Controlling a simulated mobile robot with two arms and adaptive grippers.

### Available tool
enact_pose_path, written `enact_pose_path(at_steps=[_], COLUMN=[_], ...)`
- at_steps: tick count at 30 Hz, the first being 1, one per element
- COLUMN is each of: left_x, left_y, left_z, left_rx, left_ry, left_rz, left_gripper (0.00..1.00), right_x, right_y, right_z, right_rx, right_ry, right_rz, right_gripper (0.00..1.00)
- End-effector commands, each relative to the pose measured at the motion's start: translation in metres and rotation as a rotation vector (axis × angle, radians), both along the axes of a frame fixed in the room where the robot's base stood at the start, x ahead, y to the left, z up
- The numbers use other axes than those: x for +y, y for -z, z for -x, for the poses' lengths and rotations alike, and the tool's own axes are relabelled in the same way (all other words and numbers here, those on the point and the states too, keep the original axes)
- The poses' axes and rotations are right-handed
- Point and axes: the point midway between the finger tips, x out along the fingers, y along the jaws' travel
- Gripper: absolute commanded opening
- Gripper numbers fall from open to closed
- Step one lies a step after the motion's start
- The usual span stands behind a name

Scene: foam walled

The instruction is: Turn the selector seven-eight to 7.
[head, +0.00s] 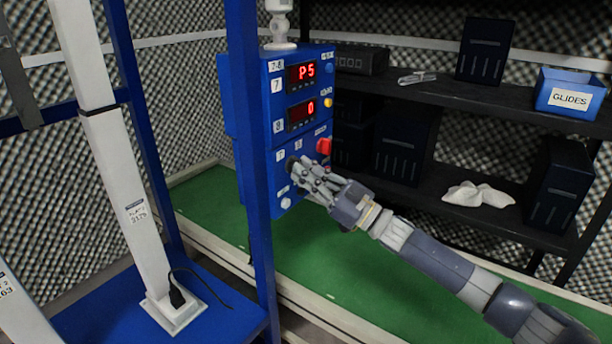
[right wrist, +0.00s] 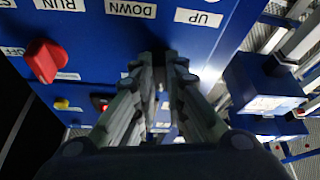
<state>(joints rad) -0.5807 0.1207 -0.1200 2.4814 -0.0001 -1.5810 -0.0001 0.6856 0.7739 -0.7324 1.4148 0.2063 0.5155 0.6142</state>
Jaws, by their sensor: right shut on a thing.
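The blue control panel (head: 268,118) stands upright in the middle of the head view, with red displays reading P5 (head: 301,73) and 0 (head: 301,114). Below them are small labels 7 (head: 280,155) and 8 (head: 298,145). A dark selector knob (head: 290,163) sits just beneath these labels, mostly covered by my fingers. My right gripper (head: 304,173) reaches in from the right and is shut on this knob. In the right wrist view its fingers (right wrist: 162,65) close together against the panel and hide the knob, so its pointing direction cannot be told. My left gripper is not in view.
A red knob (head: 323,146) sits close to the right gripper; it also shows in the right wrist view (right wrist: 45,60). A blue post (head: 250,170) rises before the panel's left side. The green surface (head: 340,265) below is clear.

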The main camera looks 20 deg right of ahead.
Motion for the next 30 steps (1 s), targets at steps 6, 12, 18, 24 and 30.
enact_pose_path(at_steps=[6,12,18,24,30], left_x=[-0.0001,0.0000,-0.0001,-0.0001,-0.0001], left_y=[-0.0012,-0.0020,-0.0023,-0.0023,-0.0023], left_z=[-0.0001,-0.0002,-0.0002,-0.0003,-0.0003], left_rx=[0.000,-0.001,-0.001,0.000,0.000], left_ry=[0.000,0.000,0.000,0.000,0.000], left_rz=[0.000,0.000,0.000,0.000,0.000], left_gripper=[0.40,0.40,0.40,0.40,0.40], right_x=[-0.0021,-0.0027,-0.0027,-0.0026,-0.0025], right_y=[-0.0006,-0.0005,-0.0007,-0.0003,-0.0002], right_z=[-0.0015,-0.0020,-0.0020,-0.0019,-0.0019], right_rx=[-0.097,-0.157,-0.190,-0.201,-0.202], right_ry=[0.001,0.002,0.000,0.000,0.001], right_rz=[0.127,0.206,0.246,0.261,0.261], right_gripper=[0.00,0.00,0.00,0.00,0.00])
